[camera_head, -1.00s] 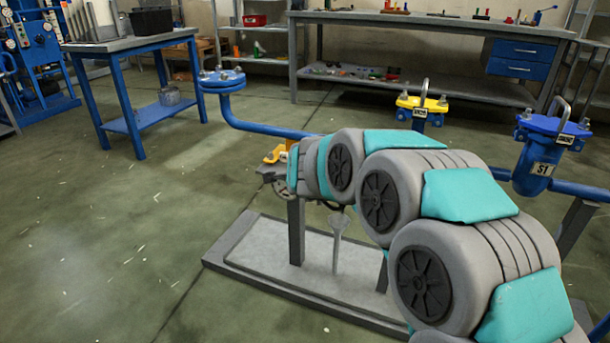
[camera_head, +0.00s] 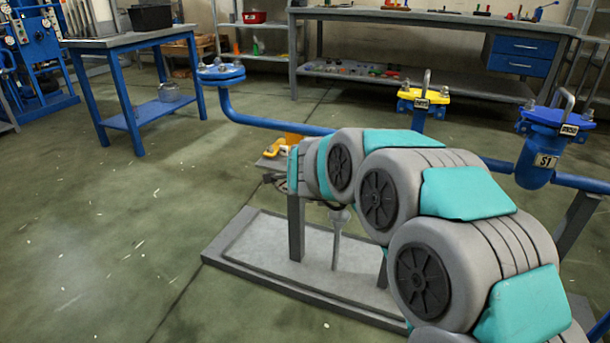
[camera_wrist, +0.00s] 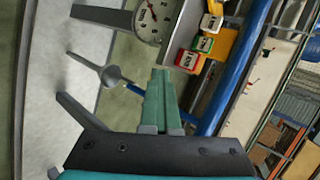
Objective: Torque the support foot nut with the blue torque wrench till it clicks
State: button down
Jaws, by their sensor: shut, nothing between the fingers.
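My gripper (camera_wrist: 160,76) shows in the wrist view with its green fingers shut and nothing between them. In the head view my arm hides it. A thin blue rod-like part (camera_wrist: 133,88) shows just left of the fingers, partly hidden; I cannot tell whether it is the torque wrench. A grey support (camera_head: 296,228) stands on the skid plate in the head view, beside a grey funnel-shaped part (camera_head: 340,235). That part also shows in the wrist view (camera_wrist: 110,75), left of the fingers and apart from them. I cannot make out the support foot nut.
A round dial gauge (camera_wrist: 152,20) and several red, green and yellow blocks (camera_wrist: 205,42) lie beyond the fingertips. A blue pipe (camera_wrist: 240,65) runs close on the right. The skid plate (camera_head: 265,250) has a raised rim. Floor (camera_head: 90,240) is clear at left.

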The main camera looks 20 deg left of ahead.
notch_tip(320, 180, down, 10)
jog(key=b, duration=0.7)
jog(key=shift+r+b, duration=0.25)
jog(key=shift+b, duration=0.05)
dwell(2.8)
dwell(0.5)
notch_tip(320, 180, down, 18)
jog(key=shift+f, duration=0.25)
dwell(4.1)
